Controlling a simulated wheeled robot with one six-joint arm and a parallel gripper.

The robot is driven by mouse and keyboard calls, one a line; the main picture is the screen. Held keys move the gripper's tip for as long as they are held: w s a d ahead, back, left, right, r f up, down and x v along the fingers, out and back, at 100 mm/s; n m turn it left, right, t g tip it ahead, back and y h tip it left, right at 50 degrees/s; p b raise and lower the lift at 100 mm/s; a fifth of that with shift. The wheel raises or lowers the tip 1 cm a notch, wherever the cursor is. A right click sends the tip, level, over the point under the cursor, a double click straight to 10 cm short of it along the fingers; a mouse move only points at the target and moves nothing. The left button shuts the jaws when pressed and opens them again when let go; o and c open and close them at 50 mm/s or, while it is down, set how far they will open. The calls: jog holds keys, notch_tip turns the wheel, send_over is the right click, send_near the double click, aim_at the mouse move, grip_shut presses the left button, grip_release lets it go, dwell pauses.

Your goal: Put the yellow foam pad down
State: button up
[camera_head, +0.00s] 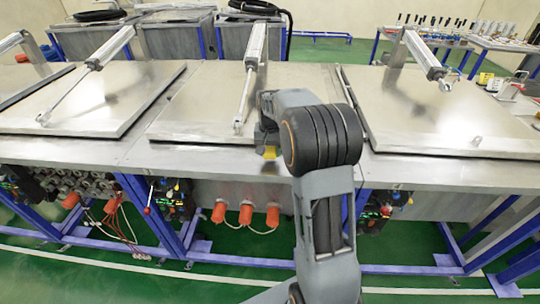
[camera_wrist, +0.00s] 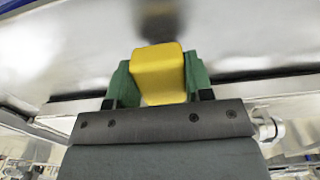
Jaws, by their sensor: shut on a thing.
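The yellow foam pad (camera_wrist: 158,72) is a small block held between the green fingers of my gripper (camera_wrist: 158,85) in the wrist view. My gripper is shut on it. In the head view a small piece of the yellow pad (camera_head: 270,153) shows just left of my arm, at the front edge of the middle steel lid. The arm hides most of the gripper there. I cannot tell whether the pad touches the metal surface.
The middle lid (camera_head: 190,110) lies flat with a pneumatic cylinder (camera_head: 252,62) on it. Similar lids lie at left (camera_head: 85,100) and right (camera_head: 430,115). Orange connectors (camera_head: 245,214) hang below the front edge. Tables with bottles and tools stand at back right.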

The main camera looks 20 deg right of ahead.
aim_at(270, 156)
jog(key=shift+f, duration=1.25)
jog(key=shift+f, duration=0.1)
jog(key=shift+f, duration=0.15)
jog(key=o, duration=0.9)
